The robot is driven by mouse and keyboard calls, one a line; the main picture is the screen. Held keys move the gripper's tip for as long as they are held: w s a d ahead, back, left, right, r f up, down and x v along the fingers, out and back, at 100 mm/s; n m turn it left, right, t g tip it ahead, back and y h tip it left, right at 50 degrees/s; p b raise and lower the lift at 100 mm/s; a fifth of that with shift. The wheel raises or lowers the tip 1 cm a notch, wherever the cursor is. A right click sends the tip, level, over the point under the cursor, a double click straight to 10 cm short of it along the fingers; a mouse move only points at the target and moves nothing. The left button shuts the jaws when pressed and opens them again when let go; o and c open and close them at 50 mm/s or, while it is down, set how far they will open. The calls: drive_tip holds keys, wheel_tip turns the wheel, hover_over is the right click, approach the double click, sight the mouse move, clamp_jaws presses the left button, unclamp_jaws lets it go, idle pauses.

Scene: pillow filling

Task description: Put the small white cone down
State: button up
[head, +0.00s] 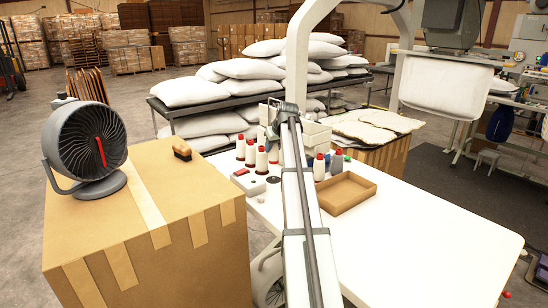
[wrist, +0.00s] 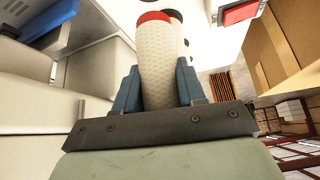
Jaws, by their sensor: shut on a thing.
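My gripper (wrist: 158,88) is shut on a small white cone (wrist: 160,60) with a red top, its blue fingers on either side of it in the wrist view. A second cone, mostly hidden, shows just behind it. In the head view my arm runs up the middle, and I cannot make out the fingers or the held cone there. Several white cones with red tops stand on the white table (head: 440,235), such as one left of my arm (head: 261,161) and one right of it (head: 319,168). Whether the held cone touches the table cannot be told.
An open brown tray (head: 347,205) lies right of my arm. A small device with a red part (head: 247,182) is at the table's left; a large cardboard box (head: 150,225) with a fan (head: 88,145) and brush (head: 182,151) stands beyond it. The table's front right is clear.

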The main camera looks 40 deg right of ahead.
drive_tip(key=shift+s+d+r, duration=0.1)
drive_tip(key=shift+r, duration=0.4)
drive_tip(key=s+d+m+h, duration=0.1)
drive_tip(key=s+d, duration=0.3)
drive_tip(key=s, duration=0.2)
drive_tip(key=s+d+m, duration=0.1)
drive_tip(key=s+d, duration=0.2)
drive_tip(key=s, duration=0.3)
drive_tip(key=m+g+h, duration=0.1)
drive_tip(key=m+h, duration=0.1)
drive_tip(key=m, duration=0.1)
hover_over(342, 195)
drive_tip(key=shift+a+f, duration=0.15)
drive_tip(key=shift+f, duration=4.2)
drive_tip(key=shift+f, duration=0.2)
drive_tip(key=o, duration=1)
drive_tip(key=v, duration=1.2)
drive_tip(key=shift+d+r, duration=0.2)
drive_tip(key=shift+r, duration=0.1)
